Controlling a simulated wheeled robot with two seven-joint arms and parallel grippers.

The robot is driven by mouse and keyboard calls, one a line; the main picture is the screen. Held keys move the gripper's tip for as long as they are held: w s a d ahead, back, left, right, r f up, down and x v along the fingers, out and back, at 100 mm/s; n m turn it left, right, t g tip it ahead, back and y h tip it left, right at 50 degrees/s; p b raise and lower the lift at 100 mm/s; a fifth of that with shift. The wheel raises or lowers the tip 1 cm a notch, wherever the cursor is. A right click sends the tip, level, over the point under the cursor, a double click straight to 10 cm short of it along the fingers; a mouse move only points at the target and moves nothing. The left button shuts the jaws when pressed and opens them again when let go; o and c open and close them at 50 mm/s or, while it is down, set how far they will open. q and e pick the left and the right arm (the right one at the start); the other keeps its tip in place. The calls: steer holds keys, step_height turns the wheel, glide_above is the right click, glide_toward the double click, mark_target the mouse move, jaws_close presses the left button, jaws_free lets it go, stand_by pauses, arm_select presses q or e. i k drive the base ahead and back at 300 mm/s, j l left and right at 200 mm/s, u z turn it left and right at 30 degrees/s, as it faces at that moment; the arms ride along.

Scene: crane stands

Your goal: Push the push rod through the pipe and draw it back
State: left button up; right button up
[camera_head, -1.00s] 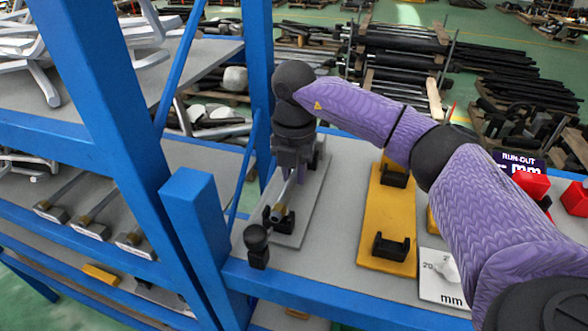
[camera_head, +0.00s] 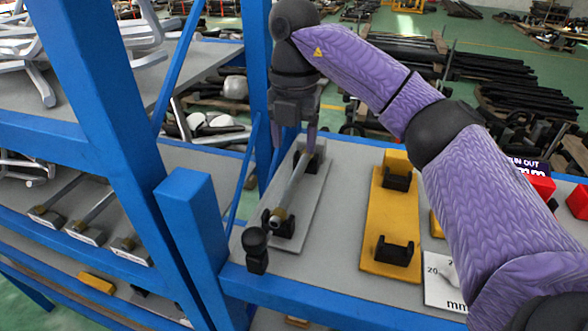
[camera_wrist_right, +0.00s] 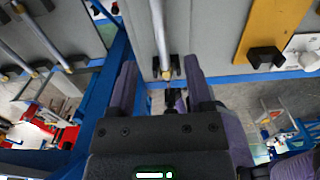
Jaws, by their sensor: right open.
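A grey pipe (camera_head: 289,192) with a brass-coloured near end lies in black cradles on a pale grey plate (camera_head: 312,214). The pipe also shows in the right wrist view (camera_wrist_right: 158,30). A black round knob on a short post (camera_head: 256,250) stands just in front of the pipe's near end; I cannot tell whether it belongs to the push rod. My right gripper (camera_head: 294,148) is open and empty, above the far part of the pipe, with its fingers pointing down. In the right wrist view the fingers (camera_wrist_right: 160,64) are apart. My left gripper is not in view.
A yellow plate (camera_head: 378,225) with black cradles lies to the right, beside a white panel marked mm (camera_head: 440,285). Blue posts (camera_head: 190,225) stand to the left. A lower left shelf holds several rods with grey blocks (camera_head: 85,233). Red blocks (camera_head: 541,186) sit far right.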

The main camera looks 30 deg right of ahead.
mark_target(255, 240)
steer(key=k+j, duration=0.8)
steer(key=k, duration=0.05)
